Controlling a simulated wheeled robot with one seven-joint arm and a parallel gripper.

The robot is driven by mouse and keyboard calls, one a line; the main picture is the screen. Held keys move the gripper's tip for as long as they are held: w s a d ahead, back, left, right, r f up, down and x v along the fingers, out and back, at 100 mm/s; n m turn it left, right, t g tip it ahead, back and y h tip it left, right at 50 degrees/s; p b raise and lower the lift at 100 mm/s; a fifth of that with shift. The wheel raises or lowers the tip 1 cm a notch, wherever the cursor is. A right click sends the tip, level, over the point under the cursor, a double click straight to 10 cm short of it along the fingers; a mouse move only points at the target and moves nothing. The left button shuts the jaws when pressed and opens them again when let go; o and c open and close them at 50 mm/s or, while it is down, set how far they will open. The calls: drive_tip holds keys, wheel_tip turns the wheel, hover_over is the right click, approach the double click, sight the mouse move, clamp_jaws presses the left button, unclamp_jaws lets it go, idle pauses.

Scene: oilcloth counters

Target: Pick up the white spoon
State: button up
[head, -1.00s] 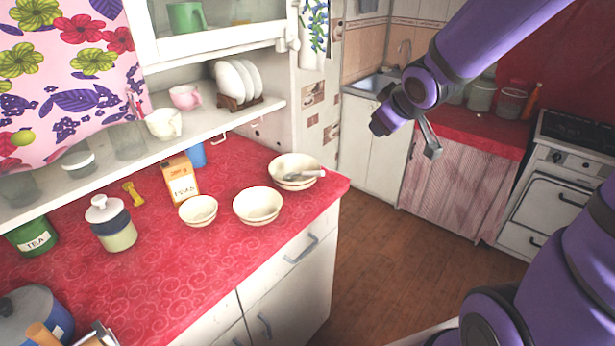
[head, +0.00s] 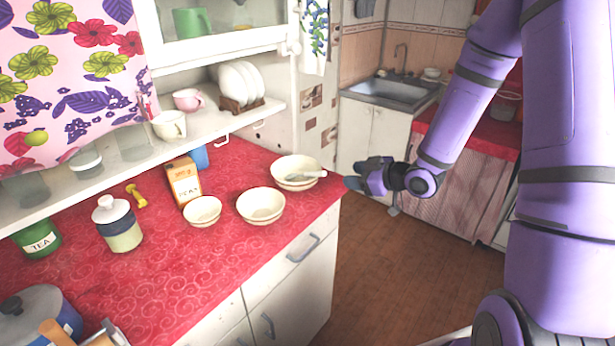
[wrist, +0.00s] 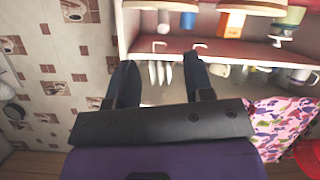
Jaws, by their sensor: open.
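The white spoon (head: 308,175) rests in the rear cream bowl (head: 288,183) near the counter's right corner, its handle sticking out over the rim to the right. My gripper (head: 353,183) is just right of the bowl and handle in the head view, apparently past the counter edge. It points left. In the wrist view my gripper (wrist: 160,78) has its two dark fingers apart, with nothing held between them. I cannot make out the spoon in the wrist view.
Two more cream bowls, one larger (head: 260,206) and one smaller (head: 202,211), stand beside it. A carton (head: 184,182) stands behind them. A shelf (head: 215,120) with cups and plates overhangs the back of the red counter (head: 175,270).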

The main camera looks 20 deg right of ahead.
sight(323, 174)
drive_tip(key=shift+a+r+x, duration=0.1)
drive_tip(key=shift+a+x, duration=0.05)
drive_tip(key=shift+x, duration=2.5)
drive_tip(key=shift+a+r+x, duration=0.15)
drive_tip(key=shift+x, duration=2.55)
drive_tip(key=shift+s, duration=0.1)
clamp_jaws()
